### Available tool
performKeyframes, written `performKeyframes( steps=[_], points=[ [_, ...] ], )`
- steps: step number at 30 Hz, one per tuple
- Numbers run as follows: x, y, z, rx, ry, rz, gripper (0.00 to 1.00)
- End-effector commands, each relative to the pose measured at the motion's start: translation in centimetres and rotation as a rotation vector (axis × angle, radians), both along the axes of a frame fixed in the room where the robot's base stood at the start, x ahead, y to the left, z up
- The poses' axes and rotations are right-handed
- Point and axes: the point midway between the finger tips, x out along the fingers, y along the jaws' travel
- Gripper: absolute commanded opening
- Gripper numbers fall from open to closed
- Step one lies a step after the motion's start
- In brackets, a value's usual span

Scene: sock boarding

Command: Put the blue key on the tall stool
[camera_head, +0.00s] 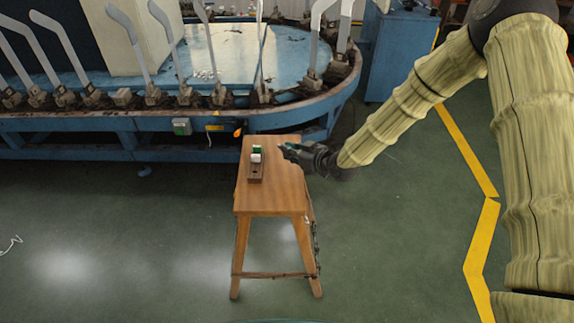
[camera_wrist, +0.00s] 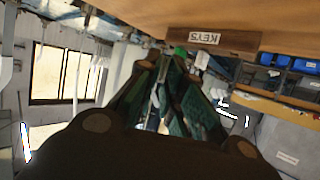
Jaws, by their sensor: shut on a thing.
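The wooden stool (camera_head: 278,193) stands in the middle of the head view, and its top edge also crosses the upper part of the wrist view (camera_wrist: 120,12). My gripper (camera_head: 285,148) is at the right part of the stool top, reaching in from the right. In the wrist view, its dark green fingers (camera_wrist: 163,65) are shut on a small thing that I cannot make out. I cannot pick out the blue key in either view. A wooden block (camera_head: 256,174) with a KEYS label lies on the stool, left of my gripper. It carries a green piece (camera_head: 257,148) and a white piece (camera_head: 255,158).
A blue oval machine (camera_head: 100,125) with several upright grey sock boards stands behind the stool. A blue cabinet (camera_head: 397,55) is at the back right. A yellow line (camera_head: 468,150) marks the green floor.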

Motion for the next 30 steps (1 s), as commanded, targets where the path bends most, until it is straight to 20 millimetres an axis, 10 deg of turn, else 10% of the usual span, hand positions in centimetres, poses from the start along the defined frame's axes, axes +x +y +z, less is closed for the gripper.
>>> performKeyframes(
  steps=[30],
  points=[
    [0.0,0.0,-6.2,0.000,-0.001,0.000,0.00]
  ],
)
